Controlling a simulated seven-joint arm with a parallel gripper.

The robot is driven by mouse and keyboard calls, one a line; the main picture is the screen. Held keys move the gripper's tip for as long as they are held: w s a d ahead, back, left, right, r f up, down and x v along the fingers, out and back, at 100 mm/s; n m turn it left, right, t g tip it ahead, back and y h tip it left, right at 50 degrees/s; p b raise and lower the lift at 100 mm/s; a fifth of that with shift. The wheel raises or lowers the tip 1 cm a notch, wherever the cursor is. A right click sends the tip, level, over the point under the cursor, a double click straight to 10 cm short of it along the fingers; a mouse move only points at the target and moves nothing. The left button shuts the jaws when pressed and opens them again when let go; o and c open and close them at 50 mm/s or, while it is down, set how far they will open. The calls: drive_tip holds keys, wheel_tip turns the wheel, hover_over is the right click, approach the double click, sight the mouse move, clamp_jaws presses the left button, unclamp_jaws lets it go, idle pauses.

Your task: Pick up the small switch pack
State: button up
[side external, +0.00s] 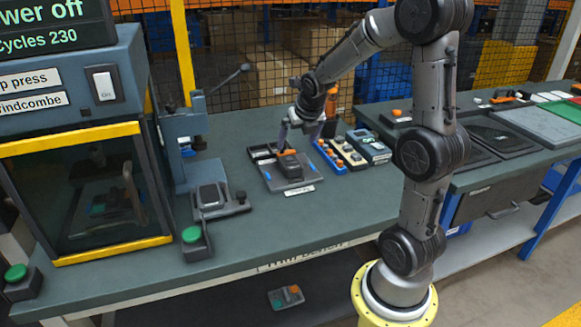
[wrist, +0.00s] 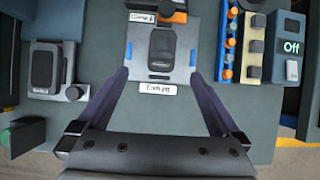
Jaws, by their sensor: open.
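No label that I can read marks the small switch pack. A dark rectangular pack (side external: 291,167) lies on a grey plate with blue side pads (side external: 298,184). In the wrist view, the dark pack (wrist: 162,52) has a raised, rounded upper face and sits centred on the plate (wrist: 140,75), above a white label. My gripper (side external: 300,133) is above this plate. In the wrist view, my gripper (wrist: 160,74) is open and empty, its two dark fingers spread on either side of the lower part of the plate. The height of the fingertips above the pack is hard to tell.
Right of the plate are a blue rack with orange knobs (wrist: 229,45), a beige strip with dark knobs (wrist: 255,50) and a box reading Off (wrist: 288,48). A lever press (side external: 205,170) stands left, beside a guarded machine (side external: 90,185).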

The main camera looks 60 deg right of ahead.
sight(290, 162)
drive_tip(key=x, duration=1.3)
drive_tip(key=shift+d+f, duration=0.3)
drive_tip(key=c, duration=1.4)
drive_tip(key=shift+r, duration=0.3)
